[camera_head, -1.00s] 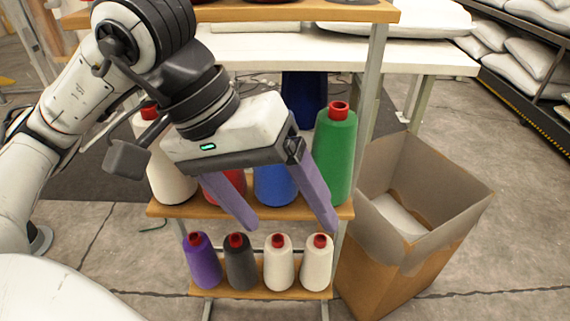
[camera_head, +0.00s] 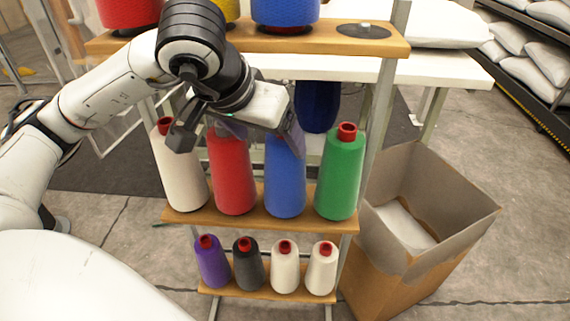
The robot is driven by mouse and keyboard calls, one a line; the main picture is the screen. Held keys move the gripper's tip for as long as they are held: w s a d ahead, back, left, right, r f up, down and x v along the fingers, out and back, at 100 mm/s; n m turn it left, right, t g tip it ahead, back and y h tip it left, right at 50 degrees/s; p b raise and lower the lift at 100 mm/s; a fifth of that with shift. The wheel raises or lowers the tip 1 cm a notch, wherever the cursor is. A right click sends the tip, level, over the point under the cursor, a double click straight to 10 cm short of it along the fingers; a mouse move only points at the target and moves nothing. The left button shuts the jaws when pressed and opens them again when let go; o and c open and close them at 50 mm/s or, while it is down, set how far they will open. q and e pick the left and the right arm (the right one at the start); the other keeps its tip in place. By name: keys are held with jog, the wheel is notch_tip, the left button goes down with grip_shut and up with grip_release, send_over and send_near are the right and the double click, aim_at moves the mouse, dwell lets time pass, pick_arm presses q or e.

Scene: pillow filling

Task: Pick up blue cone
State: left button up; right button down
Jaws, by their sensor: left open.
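The blue cone (camera_head: 285,186) stands upright on the middle wooden shelf, between a red cone (camera_head: 232,175) and a green cone (camera_head: 339,178). Its top is hidden behind my left gripper (camera_head: 262,138). The gripper is open, with its purple fingers up at the tops of the red and blue cones. One finger shows at the upper right of the blue cone, and the other is mostly hidden behind the gripper body. I cannot tell whether the fingers touch the cone. My right gripper is not in view.
A white cone (camera_head: 181,172) stands at the left of the middle shelf. Smaller purple, grey and white cones line the lower shelf (camera_head: 265,292). The top shelf (camera_head: 345,43) holds large spools. An open cardboard box (camera_head: 385,275) stands at the right. A white table is behind.

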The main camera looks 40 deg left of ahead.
aim_at(279, 142)
pick_arm(q)
jog(key=w, duration=0.4)
jog(key=shift+w+a+f, duration=0.1)
jog(key=shift+a+f, duration=0.05)
jog(key=shift+a, duration=0.15)
jog(key=x, duration=0.5)
jog(key=shift+c, duration=0.3)
jog(key=c, duration=0.7)
grip_shut()
jog(key=shift+r, duration=0.25)
